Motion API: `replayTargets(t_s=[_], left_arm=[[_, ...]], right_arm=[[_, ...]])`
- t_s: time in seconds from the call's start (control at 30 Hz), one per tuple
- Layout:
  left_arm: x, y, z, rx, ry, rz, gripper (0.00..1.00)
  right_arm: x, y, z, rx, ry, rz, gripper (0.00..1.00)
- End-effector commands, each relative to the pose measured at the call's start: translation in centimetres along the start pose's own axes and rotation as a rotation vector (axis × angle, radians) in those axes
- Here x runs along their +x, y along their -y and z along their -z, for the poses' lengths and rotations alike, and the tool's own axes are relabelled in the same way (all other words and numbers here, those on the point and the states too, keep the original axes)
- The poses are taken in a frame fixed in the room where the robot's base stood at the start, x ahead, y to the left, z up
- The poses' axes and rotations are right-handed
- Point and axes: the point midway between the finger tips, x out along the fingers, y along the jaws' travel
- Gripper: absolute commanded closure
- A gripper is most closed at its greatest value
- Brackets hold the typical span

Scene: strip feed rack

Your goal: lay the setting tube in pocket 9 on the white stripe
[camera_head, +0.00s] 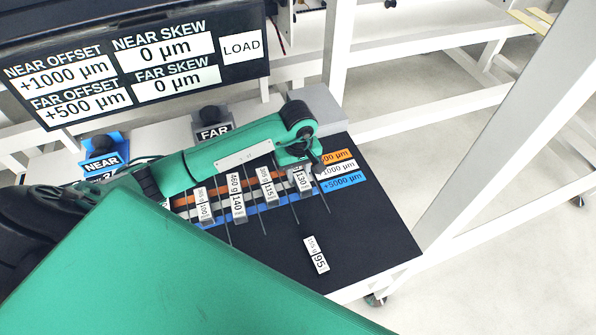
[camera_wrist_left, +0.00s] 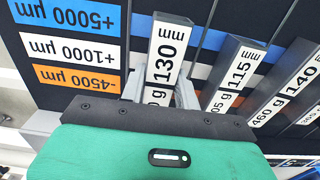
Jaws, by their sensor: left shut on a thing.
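A grey tube with a white 130 mm label (camera_head: 299,181) lies in the last slot on the right of the black rack. My left gripper (camera_head: 302,172) is shut on it from above. In the left wrist view, the 130 mm tube (camera_wrist_left: 165,60) shows between the two pale fingers. Its far end reaches past the blue stripe. The white stripe (camera_head: 336,169) has its +1000 µm label at the rack's right edge, between orange and blue. The gripper hides where the tube's near end sits. No pocket numbers are readable. My right gripper is not in view.
Tubes marked 115 (camera_head: 268,187), 140 (camera_head: 237,198) and 100 (camera_head: 204,205) stand in slots to the left. A 95 tube (camera_head: 316,255) lies alone on the black table top (camera_head: 365,240). NEAR (camera_head: 103,160) and FAR (camera_head: 214,130) button boxes stand behind, below a display (camera_head: 140,65).

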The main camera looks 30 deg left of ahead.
Motion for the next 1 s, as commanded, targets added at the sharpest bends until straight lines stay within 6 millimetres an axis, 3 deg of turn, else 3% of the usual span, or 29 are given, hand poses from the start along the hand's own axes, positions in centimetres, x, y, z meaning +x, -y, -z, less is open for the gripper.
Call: replayTargets(t_s=[0.1, 0.43, 0.47, 0.57, 1.0], left_arm=[[0.94, 0.04, 0.00, 0.000, 0.000, 0.000, 1.00], [1.39, 0.01, 0.06, 0.001, -0.002, -0.001, 1.00], [1.41, 0.03, 0.03, 0.001, -0.002, 0.000, 0.66], [1.30, 0.03, 0.01, 0.001, -0.001, 0.001, 0.47], [0.58, -0.01, 0.10, 0.001, -0.003, -0.001, 0.47]], right_arm=[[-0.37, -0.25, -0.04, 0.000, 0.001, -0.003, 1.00], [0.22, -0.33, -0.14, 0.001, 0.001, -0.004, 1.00], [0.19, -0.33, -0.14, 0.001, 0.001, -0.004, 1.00], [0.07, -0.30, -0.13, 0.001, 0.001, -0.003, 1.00], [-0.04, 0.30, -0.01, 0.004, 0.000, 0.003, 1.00]])
